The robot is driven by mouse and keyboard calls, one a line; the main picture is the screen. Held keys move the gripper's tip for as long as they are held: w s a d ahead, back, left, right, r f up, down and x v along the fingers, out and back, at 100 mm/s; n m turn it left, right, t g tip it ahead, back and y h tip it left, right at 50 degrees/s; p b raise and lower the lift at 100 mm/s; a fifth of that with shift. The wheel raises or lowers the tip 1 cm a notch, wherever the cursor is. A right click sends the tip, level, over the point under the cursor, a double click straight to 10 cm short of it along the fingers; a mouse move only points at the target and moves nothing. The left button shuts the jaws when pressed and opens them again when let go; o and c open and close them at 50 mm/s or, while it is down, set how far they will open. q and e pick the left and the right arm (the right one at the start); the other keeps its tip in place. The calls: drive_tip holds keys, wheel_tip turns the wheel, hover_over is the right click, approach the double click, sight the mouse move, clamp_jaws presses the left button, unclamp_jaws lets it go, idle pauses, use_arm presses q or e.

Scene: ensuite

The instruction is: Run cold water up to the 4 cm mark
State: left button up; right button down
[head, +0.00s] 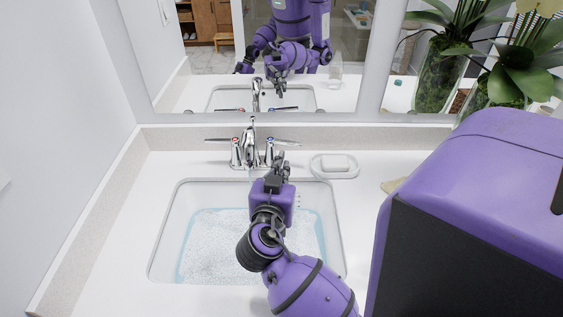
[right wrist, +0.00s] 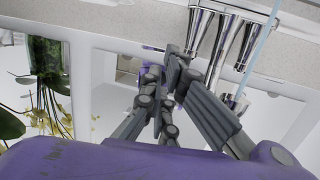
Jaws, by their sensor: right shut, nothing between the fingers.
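The chrome tap (head: 252,145) stands behind the white sink basin (head: 168,228). Its left handle (head: 220,140) has a red mark and its right handle (head: 287,142) a blue mark; both levers point outward. A thin stream (right wrist: 262,38) comes from the spout in the right wrist view. Pale, bubbly water (head: 212,240) covers the basin floor. Small marks (head: 299,199) show on the right inner wall, too small to read. My right gripper (head: 279,160) is shut and empty, just in front of the blue-marked handle; contact is unclear. My left gripper is not directly in view.
A soap dish (head: 334,166) with a white bar sits right of the tap. Potted plants (head: 505,75) stand at the back right. A mirror (head: 190,70) behind reflects me and the tap. The counter left of the basin (head: 125,215) is clear.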

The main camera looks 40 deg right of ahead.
sight(290, 145)
drive_tip(key=x, duration=0.8)
drive_tip(key=shift+w+d+f, duration=0.1)
drive_tip(key=shift+w+d, duration=0.05)
drive_tip(key=shift+d, duration=0.05)
drive_tip(key=shift+w+d, duration=0.1)
drive_tip(key=shift+d, duration=0.05)
use_arm(q)
drive_tip(key=shift+w+d+r, duration=0.2)
drive_tip(key=shift+w+d, duration=0.15)
drive_tip(key=shift+w, duration=0.25)
